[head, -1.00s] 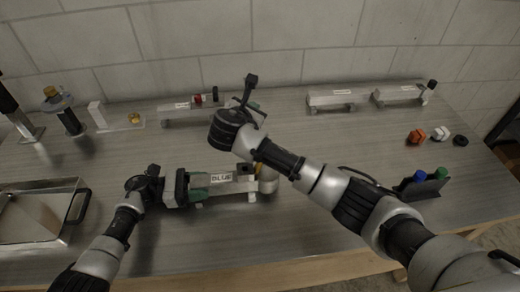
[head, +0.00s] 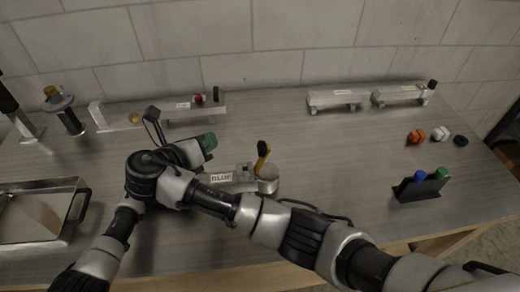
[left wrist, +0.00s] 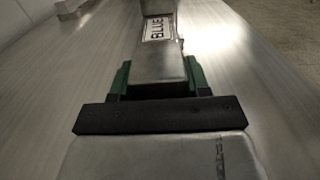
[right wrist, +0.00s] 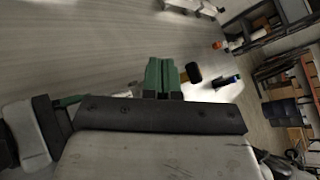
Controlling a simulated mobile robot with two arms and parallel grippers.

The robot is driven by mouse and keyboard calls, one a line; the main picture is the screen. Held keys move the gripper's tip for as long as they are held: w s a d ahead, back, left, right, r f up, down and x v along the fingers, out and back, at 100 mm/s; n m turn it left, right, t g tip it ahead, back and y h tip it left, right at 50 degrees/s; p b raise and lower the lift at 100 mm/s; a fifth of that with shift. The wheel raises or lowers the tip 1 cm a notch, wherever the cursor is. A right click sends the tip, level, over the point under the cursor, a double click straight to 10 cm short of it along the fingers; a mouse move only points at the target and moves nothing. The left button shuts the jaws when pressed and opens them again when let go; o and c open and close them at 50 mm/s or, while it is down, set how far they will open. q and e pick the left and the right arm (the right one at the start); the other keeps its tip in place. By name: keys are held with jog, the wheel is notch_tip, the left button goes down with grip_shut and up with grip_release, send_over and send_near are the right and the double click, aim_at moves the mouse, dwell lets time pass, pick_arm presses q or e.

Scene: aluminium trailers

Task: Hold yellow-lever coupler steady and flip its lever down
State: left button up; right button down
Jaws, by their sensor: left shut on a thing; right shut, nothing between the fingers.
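The aluminium trailer labelled BLUE (head: 222,178) lies in the middle of the bench. Its coupler (head: 268,173) is at the right end, with a yellow lever (head: 261,162) standing up, slightly tilted, topped by a black knob. My left gripper (left wrist: 160,82) is shut on the trailer's bar, green fingers on both sides; the right arm mostly hides it in the head view. My right gripper (head: 209,142) is shut and empty, to the left of the lever and apart from it. In the right wrist view its green fingers (right wrist: 162,76) are together, with the black knob (right wrist: 193,72) just to their right.
Other trailers stand at the back left (head: 190,108) and back right (head: 335,99). A metal tray (head: 35,238) is at the left. A dark holder (head: 420,188) with blue and green pieces stands at the right. The bench between coupler and holder is clear.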

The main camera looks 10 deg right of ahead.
jog(key=d+f, duration=0.3)
jog(key=d, duration=0.5)
jog(key=shift+d, duration=0.15)
dwell(2.0)
